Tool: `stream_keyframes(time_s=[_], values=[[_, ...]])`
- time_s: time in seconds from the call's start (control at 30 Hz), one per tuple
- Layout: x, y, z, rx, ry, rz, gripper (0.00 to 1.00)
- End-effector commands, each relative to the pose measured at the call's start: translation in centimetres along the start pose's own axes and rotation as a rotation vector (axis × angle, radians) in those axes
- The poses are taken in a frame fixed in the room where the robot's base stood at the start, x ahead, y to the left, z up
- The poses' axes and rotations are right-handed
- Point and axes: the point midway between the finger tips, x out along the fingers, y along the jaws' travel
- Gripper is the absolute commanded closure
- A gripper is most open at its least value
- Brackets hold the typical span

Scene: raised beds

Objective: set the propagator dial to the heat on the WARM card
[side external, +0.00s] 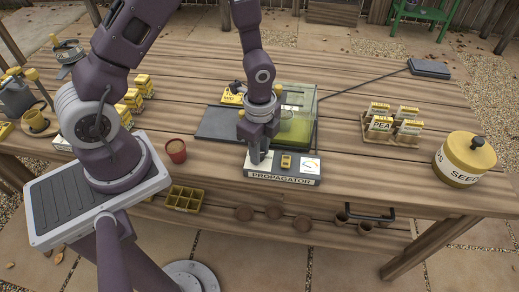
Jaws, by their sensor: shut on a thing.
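The propagator's control box (283,181), labelled PROPAGATOR, sits at the front edge of the wooden table. My gripper (257,158) points down onto the left part of its top, with its jaws shut on the dial there. The dial itself is hidden by the jaws, so I cannot read its setting. A yellow switch (286,161) and a white panel with a coloured mark (311,165) show to the right of the jaws. A yellow card (232,98) behind my wrist is partly hidden; its lettering looks like MID. I cannot make out a WARM card.
A clear propagator cover (299,105) and dark tray (217,124) stand behind the box. A red pot (176,151) is to the left. Seed packets (380,125) and a yellow SEEDS tin (464,160) stand to the right. Bare planks lie between box and packets.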

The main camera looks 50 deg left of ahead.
Motion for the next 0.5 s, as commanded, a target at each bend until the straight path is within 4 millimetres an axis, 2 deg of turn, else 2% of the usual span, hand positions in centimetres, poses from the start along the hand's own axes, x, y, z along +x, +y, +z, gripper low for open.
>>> stream_keyframes(time_s=[0.27,0.5], values=[[-0.04,-0.02,0.01,-0.034,0.000,-0.001,1.00],[-0.06,-0.05,0.03,-0.179,-0.001,-0.001,1.00]])
